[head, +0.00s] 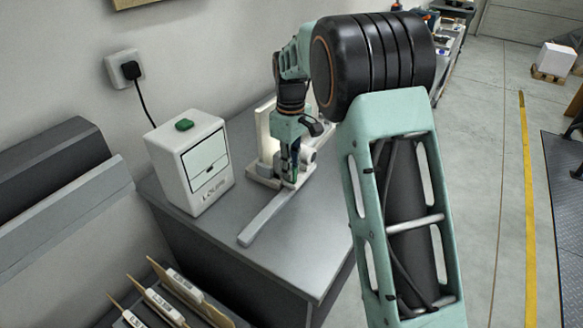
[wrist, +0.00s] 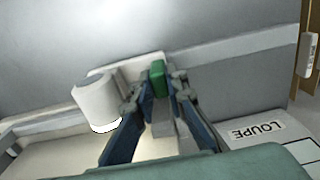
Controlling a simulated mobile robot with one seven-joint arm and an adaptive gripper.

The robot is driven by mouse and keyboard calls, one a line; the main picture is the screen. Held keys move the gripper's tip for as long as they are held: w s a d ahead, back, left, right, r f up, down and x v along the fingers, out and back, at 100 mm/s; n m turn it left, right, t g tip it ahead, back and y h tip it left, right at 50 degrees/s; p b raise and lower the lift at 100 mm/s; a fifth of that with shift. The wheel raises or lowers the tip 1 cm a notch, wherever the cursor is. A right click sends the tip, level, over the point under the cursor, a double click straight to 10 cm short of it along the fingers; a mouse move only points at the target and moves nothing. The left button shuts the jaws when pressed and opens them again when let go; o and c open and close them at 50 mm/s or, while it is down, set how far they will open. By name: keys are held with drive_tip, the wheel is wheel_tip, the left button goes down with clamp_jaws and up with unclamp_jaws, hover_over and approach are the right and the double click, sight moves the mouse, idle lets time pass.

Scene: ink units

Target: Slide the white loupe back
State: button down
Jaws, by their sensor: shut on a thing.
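The white loupe is the pale cylinder (wrist: 97,95) left of my fingers in the wrist view. It stands close beside a pale upright plate. My gripper (head: 291,180) is down at the pale stand (head: 264,137) on the grey cabinet. In the wrist view, my gripper (wrist: 158,92) has its two dark fingers on either side of a small green block (wrist: 158,78) and is shut on it. Whether the block is joined to the loupe is hidden by the fingers. A grey bar (head: 264,220) runs from the stand toward the cabinet's front.
A white box (head: 207,183) with a green button (head: 184,125) stands left of the stand. A label reading LOUPE (wrist: 257,130) shows at right in the wrist view. The wall is behind. Several labelled slats (head: 160,305) stand at lower left. The cabinet top (head: 318,230) is bare at front right.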

drive_tip(key=s+a+b, duration=0.1)
drive_tip(key=s+a, duration=0.2)
drive_tip(key=s, duration=0.2)
drive_tip(key=s+a, duration=0.4)
drive_tip(key=s, duration=0.1)
drive_tip(key=s+a+b, duration=0.1)
drive_tip(key=s+a, duration=0.2)
drive_tip(key=s, duration=0.3)
drive_tip(key=shift+a+b, duration=0.3)
drive_tip(key=shift+b, duration=0.05)
drive_tip(key=c, duration=1.9)
unclamp_jaws()
drive_tip(key=shift+s+a, duration=0.1)
drive_tip(key=shift+c, duration=0.2)
drive_tip(key=shift+r, duration=0.1)
drive_tip(key=shift+r, duration=0.3)
wheel_tip(320, 180, up, 11)
drive_tip(key=shift+r, duration=0.1)
